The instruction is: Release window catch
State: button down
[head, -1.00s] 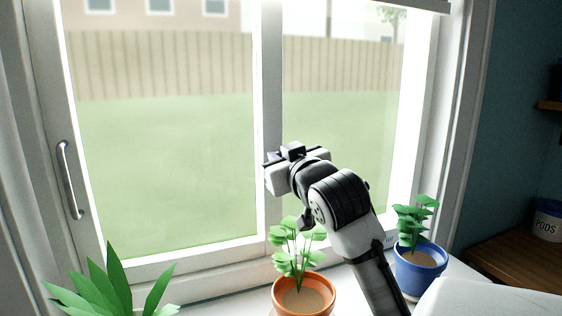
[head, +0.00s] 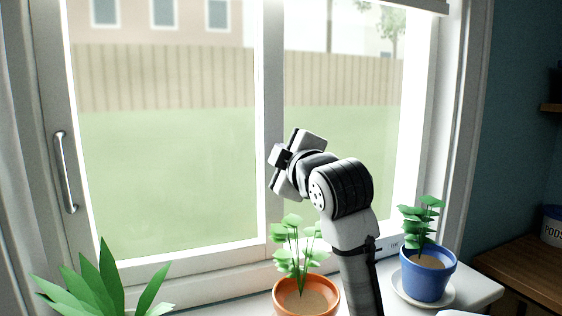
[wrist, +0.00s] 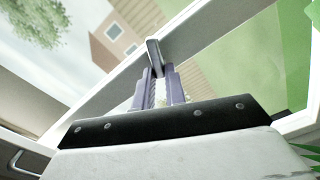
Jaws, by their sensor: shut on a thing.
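The window (head: 170,180) has two panes in a white frame, with a white middle stile (head: 270,90) between them. The window catch (wrist: 154,55) shows in the wrist view as a small grey lever on the stile, between the tips of my fingers. My gripper (head: 276,160) is at the stile in the head view, rolled to a slant. Its purple fingers (wrist: 162,88) are shut on the catch. In the head view the gripper hides the catch.
A silver pull handle (head: 65,172) is on the left of the frame. On the sill are a leafy plant (head: 105,285), an orange pot (head: 306,300) below my arm, and a blue pot (head: 424,277) on a saucer at right. A wooden shelf (head: 525,278) is far right.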

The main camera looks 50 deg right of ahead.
jog(key=n, duration=0.2)
jog(key=n+b, duration=0.1)
jog(key=n, duration=0.1)
jog(key=shift+f+n, duration=0.2)
jog(key=shift+n, duration=0.2)
dwell(0.4)
jog(key=c, duration=1.4)
grip_release()
jog(key=shift+c, duration=0.2)
jog(key=shift+r, duration=0.1)
jog(key=b+v, duration=0.3)
jog(key=v, duration=1.1)
